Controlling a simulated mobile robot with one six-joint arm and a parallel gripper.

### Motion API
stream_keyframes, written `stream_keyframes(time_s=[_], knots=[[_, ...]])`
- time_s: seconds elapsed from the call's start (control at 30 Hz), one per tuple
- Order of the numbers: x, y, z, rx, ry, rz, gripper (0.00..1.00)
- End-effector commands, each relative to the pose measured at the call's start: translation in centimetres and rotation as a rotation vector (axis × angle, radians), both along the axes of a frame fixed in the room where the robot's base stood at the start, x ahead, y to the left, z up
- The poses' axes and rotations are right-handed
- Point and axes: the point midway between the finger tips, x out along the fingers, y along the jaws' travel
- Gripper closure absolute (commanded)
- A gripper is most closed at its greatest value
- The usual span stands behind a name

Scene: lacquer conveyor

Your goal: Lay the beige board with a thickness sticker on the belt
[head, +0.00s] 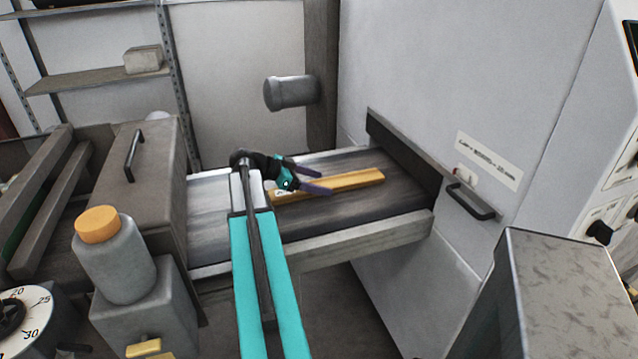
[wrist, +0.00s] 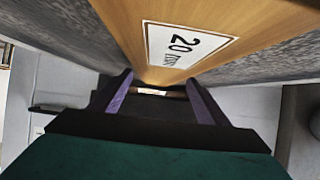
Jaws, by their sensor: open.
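The beige board (head: 352,181) lies flat on the dark conveyor belt (head: 335,218), along its length and pointing toward the slot in the machine wall. In the wrist view the board (wrist: 238,28) fills the upper middle, with a white sticker (wrist: 190,45) reading 20 mm on its face. My gripper (head: 325,182) is open over the near part of the board. In the wrist view the purple fingers of my gripper (wrist: 160,80) are spread to either side of the board's narrow visible part. I cannot tell whether either finger touches it.
The machine wall with its slot and black handle (head: 470,202) stands at the belt's right end. A brown cover with a handle (head: 140,195) stands at the left end. A grey cylinder (head: 290,92) juts out above the belt's back. An orange-capped bottle (head: 112,262) stands front left.

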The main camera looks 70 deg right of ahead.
Motion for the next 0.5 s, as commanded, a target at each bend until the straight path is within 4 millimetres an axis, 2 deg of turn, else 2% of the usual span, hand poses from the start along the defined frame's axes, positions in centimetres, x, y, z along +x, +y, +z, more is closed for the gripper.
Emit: stream_keyframes(time_s=[0.5], knots=[[5.3,4.2,3.5,-0.001,-0.001,0.003,0.31]])
